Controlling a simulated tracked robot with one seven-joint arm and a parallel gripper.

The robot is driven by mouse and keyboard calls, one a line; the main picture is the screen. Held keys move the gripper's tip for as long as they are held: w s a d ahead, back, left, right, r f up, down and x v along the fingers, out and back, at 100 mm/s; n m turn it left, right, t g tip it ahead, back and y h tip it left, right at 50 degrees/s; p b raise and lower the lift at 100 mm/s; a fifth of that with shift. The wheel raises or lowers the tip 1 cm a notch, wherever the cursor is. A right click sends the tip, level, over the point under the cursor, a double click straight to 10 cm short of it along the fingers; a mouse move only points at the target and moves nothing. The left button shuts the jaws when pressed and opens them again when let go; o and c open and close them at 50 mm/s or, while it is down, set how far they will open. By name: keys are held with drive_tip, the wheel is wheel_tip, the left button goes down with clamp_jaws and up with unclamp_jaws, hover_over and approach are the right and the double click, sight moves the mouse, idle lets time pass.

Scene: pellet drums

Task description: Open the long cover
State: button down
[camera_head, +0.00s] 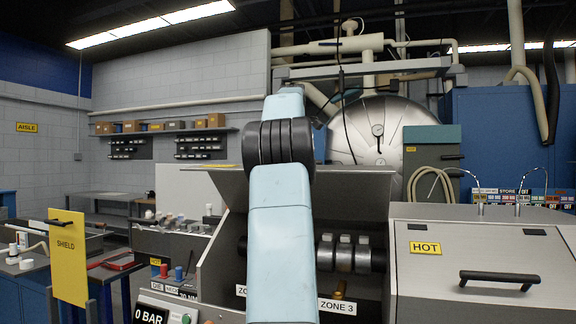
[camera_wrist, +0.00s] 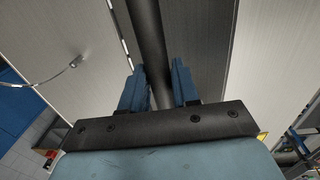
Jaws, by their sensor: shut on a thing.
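The long cover (camera_head: 352,195) is raised in the head view, its dark underside facing me. Below it the trough is exposed, with metal bands (camera_head: 345,254) and a ZONE 3 label (camera_head: 338,306). My pale blue arm crosses in front and hides the middle of the cover. My gripper is hidden in the head view. In the wrist view the blue fingers of my gripper (camera_wrist: 159,70) are shut on a dark round bar (camera_wrist: 147,30), apparently the cover's handle. Grey panels lie behind the bar. Where the bar's ends are fixed is out of view.
A grey HOT housing (camera_head: 480,250) with a black handle (camera_head: 500,279) stands close on the right. A yellow SHIELD panel (camera_head: 68,257) stands at the left. A control box reading 0 BAR (camera_head: 152,314) is at the lower left. Dark cables hang near my arm.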

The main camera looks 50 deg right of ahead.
drive_tip(key=shift+s+d+f, duration=0.15)
drive_tip(key=shift+d+f, duration=0.25)
drive_tip(key=shift+d, duration=0.2)
drive_tip(key=c, duration=1.1)
unclamp_jaws()
drive_tip(key=shift+w+d, duration=0.1)
drive_tip(key=shift+w, duration=0.15)
drive_tip(key=shift+c, duration=0.2)
drive_tip(key=shift+o, duration=0.7)
drive_tip(key=shift+w+d+f, duration=0.1)
drive_tip(key=shift+w+d, duration=0.05)
drive_tip(key=shift+o, duration=0.4)
drive_tip(key=shift+w+a, duration=0.15)
drive_tip(key=shift+a, duration=0.1)
drive_tip(key=shift+a+r, duration=0.1)
drive_tip(key=shift+r, duration=0.2)
